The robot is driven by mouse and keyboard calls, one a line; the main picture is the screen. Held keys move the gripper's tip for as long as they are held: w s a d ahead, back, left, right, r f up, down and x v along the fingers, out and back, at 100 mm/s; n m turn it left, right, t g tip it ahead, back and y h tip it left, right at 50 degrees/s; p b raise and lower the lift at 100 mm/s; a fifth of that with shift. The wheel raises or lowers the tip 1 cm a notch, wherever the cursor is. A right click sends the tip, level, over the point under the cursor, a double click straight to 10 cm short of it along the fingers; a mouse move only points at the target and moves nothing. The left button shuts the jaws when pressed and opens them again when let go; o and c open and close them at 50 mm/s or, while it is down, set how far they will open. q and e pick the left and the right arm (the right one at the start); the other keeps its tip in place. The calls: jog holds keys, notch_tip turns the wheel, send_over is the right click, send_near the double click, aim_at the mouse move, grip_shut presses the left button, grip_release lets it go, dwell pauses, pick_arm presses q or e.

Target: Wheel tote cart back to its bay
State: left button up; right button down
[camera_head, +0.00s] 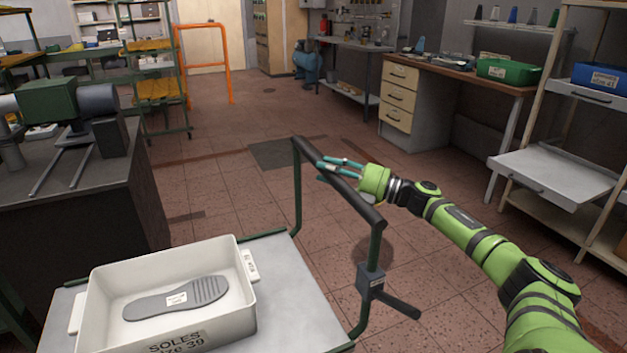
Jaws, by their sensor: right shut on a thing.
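The tote cart (296,283) stands at the lower middle in the head view, with a pale flat deck and a green frame. Its dark push handle (362,207) rises on two green posts. My right gripper (330,168) is shut on the handle bar, near its far end. A white tote (245,308) labelled for soles, size 39, sits on the deck. A grey shoe sole (207,291) with a small label lies in it. A dark box with a lever (374,282) is on the near post. The left gripper is not in view.
A dark workbench (100,195) with a green machine stands close on the left. A drawer desk (420,105) and a shelf rack (557,178) with an extended tray line the right. An orange frame (229,65) stands at the back. The tiled floor between is clear.

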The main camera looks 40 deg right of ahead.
jog(key=shift+d+r, duration=0.25)
jog(key=shift+d, duration=0.2)
jog(key=c, duration=0.8)
grip_release()
jog(key=shift+c, duration=0.2)
jog(key=shift+o, duration=0.5)
jog(key=shift+s+d, duration=0.1)
jog(key=shift+d, duration=0.1)
jog(key=v, duration=1.2)
jog(key=shift+d+f, duration=0.1)
jog(key=shift+f, duration=0.05)
